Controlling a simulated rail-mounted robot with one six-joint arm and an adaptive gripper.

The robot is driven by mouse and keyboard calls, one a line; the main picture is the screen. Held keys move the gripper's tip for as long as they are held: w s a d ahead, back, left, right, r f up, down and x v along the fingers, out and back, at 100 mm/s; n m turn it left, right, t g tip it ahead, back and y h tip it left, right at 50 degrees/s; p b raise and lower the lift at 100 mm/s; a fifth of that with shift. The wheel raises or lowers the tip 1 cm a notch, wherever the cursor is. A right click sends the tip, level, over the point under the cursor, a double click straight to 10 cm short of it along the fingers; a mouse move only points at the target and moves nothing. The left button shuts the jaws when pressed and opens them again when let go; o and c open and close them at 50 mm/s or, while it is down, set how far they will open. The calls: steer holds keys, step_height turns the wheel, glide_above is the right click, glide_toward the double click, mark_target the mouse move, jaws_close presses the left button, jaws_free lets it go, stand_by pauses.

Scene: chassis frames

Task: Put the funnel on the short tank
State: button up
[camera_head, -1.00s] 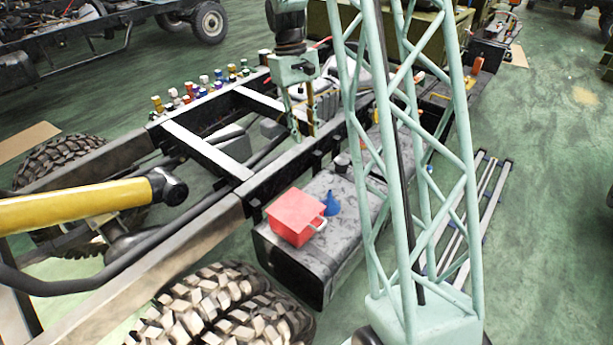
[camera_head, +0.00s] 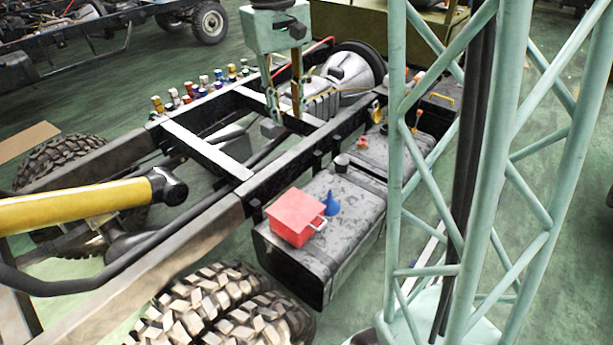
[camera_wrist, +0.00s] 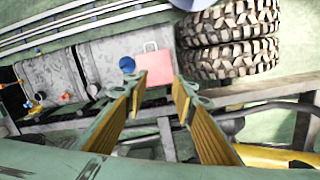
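The blue funnel (camera_head: 331,205) stands wide end down on the nearer dark tank (camera_head: 345,235), beside a red box. The funnel also shows in the wrist view (camera_wrist: 127,65) as a blue disc. A second dark tank (camera_head: 372,152) lies beyond it in line and looks shorter, partly hidden behind my mast; in the wrist view this tank (camera_wrist: 52,72) is at the left. My gripper (camera_head: 285,112) is open and empty, above the chassis frame, left of the far tank. In the wrist view, nothing is between its fingers (camera_wrist: 160,88).
The red box (camera_head: 296,218) with a light handle sits close to the funnel. Chassis rails (camera_head: 275,155) run beside the tanks. A large tyre (camera_head: 225,305) is in front of the near tank.

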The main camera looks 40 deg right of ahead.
steer(key=s+a+r+t, duration=0.2)
steer(key=s+a+r, duration=0.7)
steer(key=s, duration=0.4)
steer(key=s+a+t, duration=0.1)
steer(key=s+a, duration=0.2)
steer(key=s, duration=0.5)
steer(key=s+a+n+t, duration=0.1)
steer(key=s+a, duration=0.3)
steer(key=s, duration=0.5)
steer(key=shift+s+y, duration=0.15)
steer(key=shift+y, duration=0.15)
steer(key=shift+s, duration=0.1)
steer(key=shift+o, duration=0.4)
